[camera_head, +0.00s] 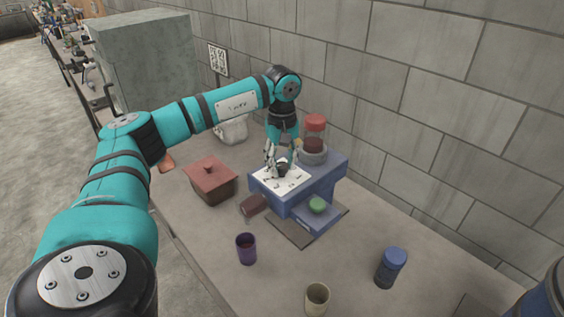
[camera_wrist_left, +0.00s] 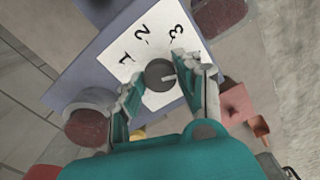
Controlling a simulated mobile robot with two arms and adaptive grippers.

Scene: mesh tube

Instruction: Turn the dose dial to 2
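The dose dial (camera_wrist_left: 160,75) is a dark round knob with a pale pointer mark. It sits on a white plate (camera_wrist_left: 152,98) printed with 1, 2 and 3. The mark lies toward the right finger, below the 3 in the left wrist view, and not toward the 2. The dial is on top of a blue machine (camera_head: 325,175). My left gripper (camera_wrist_left: 156,80) is open, with one finger on each side of the dial. Gaps show between fingers and knob; contact cannot be told. In the head view my left gripper (camera_head: 281,168) is over the plate.
A red-lidded jar (camera_head: 315,125) stands on the machine's back. A green item (camera_head: 317,205) sits on its low front part. Around it are a reddish lidded box (camera_head: 210,180), a purple cup (camera_head: 246,248), a beige cup (camera_head: 317,298) and a blue canister (camera_head: 391,267). A block wall stands behind.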

